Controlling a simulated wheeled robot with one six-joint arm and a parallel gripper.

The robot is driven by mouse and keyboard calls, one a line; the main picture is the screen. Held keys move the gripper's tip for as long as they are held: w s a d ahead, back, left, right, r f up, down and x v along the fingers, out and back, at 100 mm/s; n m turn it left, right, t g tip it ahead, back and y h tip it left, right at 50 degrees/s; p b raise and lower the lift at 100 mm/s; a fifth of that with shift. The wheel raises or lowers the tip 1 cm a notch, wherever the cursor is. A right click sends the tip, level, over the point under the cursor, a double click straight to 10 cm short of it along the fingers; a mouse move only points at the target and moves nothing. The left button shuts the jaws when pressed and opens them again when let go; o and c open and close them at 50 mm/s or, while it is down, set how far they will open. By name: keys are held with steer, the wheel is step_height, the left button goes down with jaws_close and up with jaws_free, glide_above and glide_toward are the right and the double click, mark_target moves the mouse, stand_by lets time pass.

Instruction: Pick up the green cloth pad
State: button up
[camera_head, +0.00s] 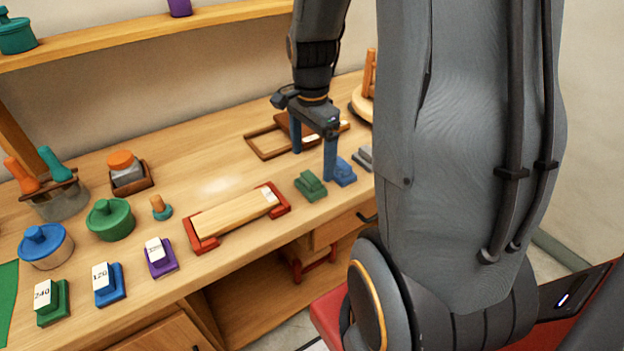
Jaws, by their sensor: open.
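A small green pad (310,185), stepped in shape, lies on the workbench near its front edge, right of the red-ended wooden board. I take it as the green cloth pad, though its material is hard to tell. My gripper (313,164) points down over the bench, open and with nothing visible between its fingers. The nearer finger hangs just right of the green pad, in front of part of the blue pad (345,174). The farther finger is behind, near a brown wooden frame. Whether the fingertips touch the bench is unclear.
A grey pad (364,157) lies beyond the blue one. The red-ended board (237,212) is left of the green pad. A brown frame (268,143) lies behind. A green block labelled 240 (52,303) and other labelled blocks stand front left. My arm hides the right side.

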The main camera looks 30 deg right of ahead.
mark_target(310, 177)
steer(key=shift+d+f+m, duration=0.1)
steer(key=shift+d+m, duration=0.1)
steer(key=shift+m, duration=0.1)
steer(key=shift+f, duration=0.3)
steer(key=shift+w+a+f+p, duration=0.15)
steer(key=shift+f+p, duration=0.25)
steer(key=shift+f, duration=0.75)
steer(key=shift+w+d+f+p, duration=0.15)
steer(key=shift+f+p, duration=0.25)
steer(key=shift+f, duration=0.75)
steer(key=shift+w+a+f+p, duration=0.15)
steer(key=shift+f+p, duration=0.25)
steer(key=shift+f, duration=0.75)
steer(key=c, duration=1.2)
